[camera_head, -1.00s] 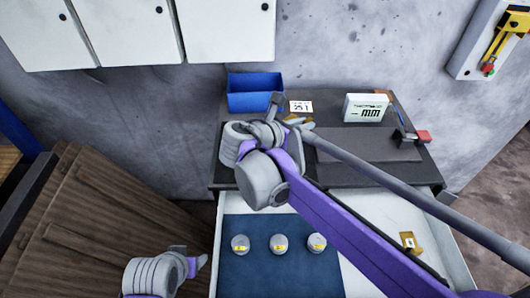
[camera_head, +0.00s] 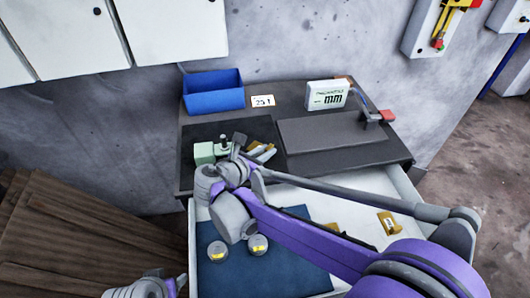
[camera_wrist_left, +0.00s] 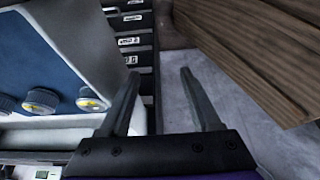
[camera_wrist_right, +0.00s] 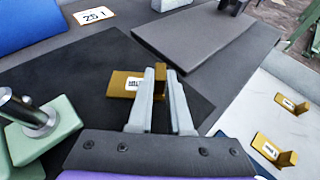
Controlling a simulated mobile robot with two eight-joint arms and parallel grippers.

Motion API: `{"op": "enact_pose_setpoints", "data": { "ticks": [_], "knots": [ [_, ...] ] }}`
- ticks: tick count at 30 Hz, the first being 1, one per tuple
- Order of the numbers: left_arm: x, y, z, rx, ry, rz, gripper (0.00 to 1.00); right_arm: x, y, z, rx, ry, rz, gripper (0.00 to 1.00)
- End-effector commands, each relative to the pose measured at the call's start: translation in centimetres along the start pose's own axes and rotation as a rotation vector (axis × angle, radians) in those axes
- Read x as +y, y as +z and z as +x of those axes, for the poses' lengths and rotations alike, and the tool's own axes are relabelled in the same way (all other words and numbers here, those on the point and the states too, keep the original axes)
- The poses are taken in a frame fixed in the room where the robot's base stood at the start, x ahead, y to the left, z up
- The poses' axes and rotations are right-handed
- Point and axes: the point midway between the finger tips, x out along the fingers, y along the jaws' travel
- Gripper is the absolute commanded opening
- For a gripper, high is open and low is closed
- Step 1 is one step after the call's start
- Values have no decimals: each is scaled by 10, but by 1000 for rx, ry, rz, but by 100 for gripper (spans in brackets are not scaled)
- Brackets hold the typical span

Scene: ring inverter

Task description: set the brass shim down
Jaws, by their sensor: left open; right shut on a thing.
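My right gripper (camera_wrist_right: 160,72) is shut on the upright tab of an L-shaped brass shim (camera_wrist_right: 126,84), whose labelled plate sticks out to the left. The shim is over the dark mat (camera_wrist_right: 90,55) on the bench top, low and roughly level; I cannot tell whether it touches. In the head view the shim (camera_head: 262,149) shows beside the right fingers, partly hidden by them. My left gripper (camera_wrist_left: 158,75) is open and empty, away from the bench; only part of it (camera_head: 150,287) shows at the head view's bottom edge.
A green block with a metal post (camera_wrist_right: 45,130) stands left of the right gripper. A blue bin (camera_head: 213,93), a number card (camera_head: 263,101) and a grey plate (camera_head: 335,138) are on the bench. The open drawer (camera_head: 365,193) holds more brass shims (camera_head: 388,223) and round gauges (camera_head: 218,251).

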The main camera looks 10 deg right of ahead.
Motion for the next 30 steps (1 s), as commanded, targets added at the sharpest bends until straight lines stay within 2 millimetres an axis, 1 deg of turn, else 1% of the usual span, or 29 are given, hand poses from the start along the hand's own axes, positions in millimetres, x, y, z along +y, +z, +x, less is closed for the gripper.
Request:
{"op": "enact_pose_setpoints", "data": {
  "ticks": [11, 12, 16, 17, 24, 27, 30],
  "knots": [
    [0, 1, 2, -1, 0, 0, 64, 0, -5, 2, -1, 0, 0, 0],
    [0, 1, 2, -1, 0, 0, 64, 0, -6, 2, 0, 0, 0, 20],
    [0, 1, 2, -1, 0, 0, 64, 0, -5, 2, 0, 0, 0, 44],
    [0, 1, 2, -1, 0, 0, 64, 0, -5, 2, 0, 0, 0, 47],
    [0, 1, 2, -1, 0, 0, 64, 0, -4, 2, 0, 0, 0, 47],
    [0, -1, -1, 0, 0, 0, 64, 0, -1, 0, 0, 1, 0, 47],
    [0, 0, 0, 0, 0, 0, 64, 1, -2, -12, 1, 5, -1, 47]
  ]
}}
